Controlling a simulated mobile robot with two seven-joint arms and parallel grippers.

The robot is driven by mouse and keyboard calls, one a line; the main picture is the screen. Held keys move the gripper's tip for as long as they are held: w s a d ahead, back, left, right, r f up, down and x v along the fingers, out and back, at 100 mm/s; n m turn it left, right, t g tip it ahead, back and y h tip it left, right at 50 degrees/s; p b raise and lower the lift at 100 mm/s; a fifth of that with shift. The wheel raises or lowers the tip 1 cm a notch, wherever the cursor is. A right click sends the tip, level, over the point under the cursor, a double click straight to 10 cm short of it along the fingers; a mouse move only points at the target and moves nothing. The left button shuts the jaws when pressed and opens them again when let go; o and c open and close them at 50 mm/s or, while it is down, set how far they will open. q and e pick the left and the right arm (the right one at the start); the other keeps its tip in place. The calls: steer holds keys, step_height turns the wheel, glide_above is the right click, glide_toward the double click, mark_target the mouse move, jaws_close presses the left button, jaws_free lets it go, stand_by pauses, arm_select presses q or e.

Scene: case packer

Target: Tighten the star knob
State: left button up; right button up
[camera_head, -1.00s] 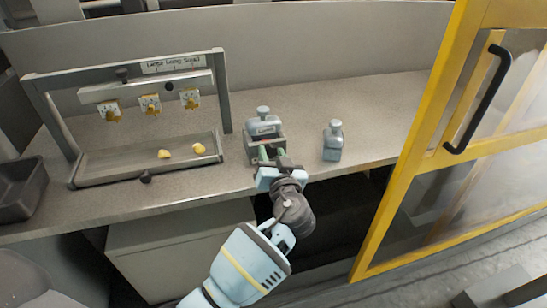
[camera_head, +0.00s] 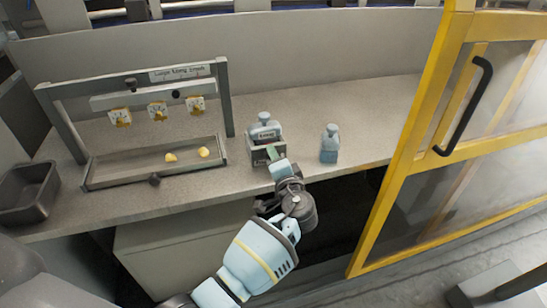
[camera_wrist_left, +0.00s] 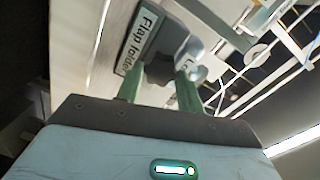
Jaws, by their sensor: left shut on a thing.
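My left gripper (camera_head: 273,157) is at the front of a small grey holder (camera_head: 254,153) on the bench. In the left wrist view, its green fingers (camera_wrist_left: 160,88) are shut on a dark star knob (camera_wrist_left: 159,67), beside a plate labelled "Flap folder" (camera_wrist_left: 141,40). In the head view the gripper hides the knob. A grey-blue bottle-shaped piece (camera_head: 264,128) with a round top sits in the holder. My right gripper is not in view.
A similar bottle-shaped piece (camera_head: 330,144) stands to the right. A metal frame (camera_head: 222,98) with yellow-marked tags and a tray (camera_head: 100,180) holding yellow pieces stands left. A dark bin (camera_head: 30,205) is farther left. A yellow-framed door (camera_head: 400,170) borders the right.

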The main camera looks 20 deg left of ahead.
arm_select(q)
steer(key=m+p, duration=0.1)
steer(key=m, duration=0.2)
steer(key=shift+r+y, duration=0.1)
steer(key=shift+y, duration=0.2)
steer(key=m+p, duration=0.1)
steer(key=m, duration=0.2)
steer(key=shift+m, duration=0.4)
steer(key=m, duration=0.2)
steer(key=m+p, duration=0.1)
steer(key=m, duration=0.1)
steer(key=shift+f+m+g+y, duration=0.2)
steer(key=shift+m+g+y, duration=0.1)
steer(key=shift+m, duration=0.1)
steer(key=shift+f+m, duration=0.15)
steer(key=shift+m, duration=0.95)
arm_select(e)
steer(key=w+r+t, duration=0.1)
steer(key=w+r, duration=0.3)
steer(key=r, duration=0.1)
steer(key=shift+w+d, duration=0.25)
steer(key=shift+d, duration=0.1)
arm_select(q)
steer(key=o, duration=1)
